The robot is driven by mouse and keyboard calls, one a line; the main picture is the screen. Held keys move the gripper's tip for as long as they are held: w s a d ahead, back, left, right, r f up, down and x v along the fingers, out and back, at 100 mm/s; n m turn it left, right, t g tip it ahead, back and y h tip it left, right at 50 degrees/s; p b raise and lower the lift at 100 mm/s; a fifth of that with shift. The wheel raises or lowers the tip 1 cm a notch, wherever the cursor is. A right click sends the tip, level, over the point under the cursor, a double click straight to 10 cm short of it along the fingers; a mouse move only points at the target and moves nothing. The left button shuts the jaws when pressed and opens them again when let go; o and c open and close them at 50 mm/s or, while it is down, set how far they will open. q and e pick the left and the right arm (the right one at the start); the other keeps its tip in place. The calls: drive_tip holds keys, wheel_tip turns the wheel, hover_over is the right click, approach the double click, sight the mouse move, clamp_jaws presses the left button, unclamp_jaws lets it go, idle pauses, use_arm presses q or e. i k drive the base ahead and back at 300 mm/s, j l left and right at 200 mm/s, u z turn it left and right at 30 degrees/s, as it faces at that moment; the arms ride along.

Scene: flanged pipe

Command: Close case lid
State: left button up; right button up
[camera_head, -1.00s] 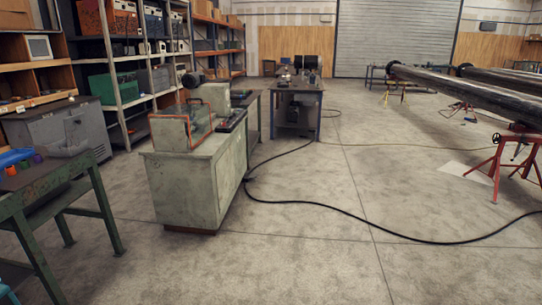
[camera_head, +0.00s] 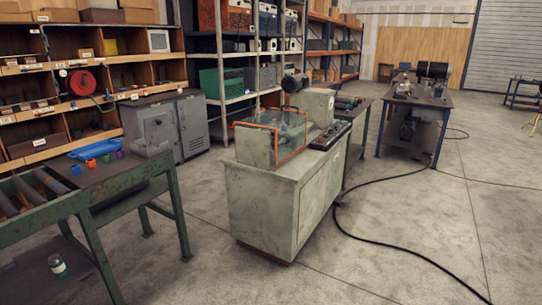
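I do not see a thing that I can clearly call the case or its lid. A pale green machine cabinet (camera_head: 270,205) stands mid-floor with an orange-framed clear guard (camera_head: 275,135) on top; whether the guard is open or shut I cannot tell. A grey metal cabinet (camera_head: 165,125) stands behind it to the left. Neither of my grippers shows in the head view.
A green-legged roller table (camera_head: 110,184) at the left holds a blue tray (camera_head: 93,147) and small coloured cups. Wooden shelving (camera_head: 105,72) lines the back left. A workbench (camera_head: 420,110) stands at the back right. A black cable (camera_head: 405,252) crosses the otherwise clear right floor.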

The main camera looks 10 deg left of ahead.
sight(156, 126)
drive_tip(key=i+j+u, duration=0.1)
drive_tip(key=i+u, duration=0.7)
drive_tip(key=i+l+u, duration=0.2)
drive_tip(key=u, duration=0.2)
drive_tip(key=i, duration=0.1)
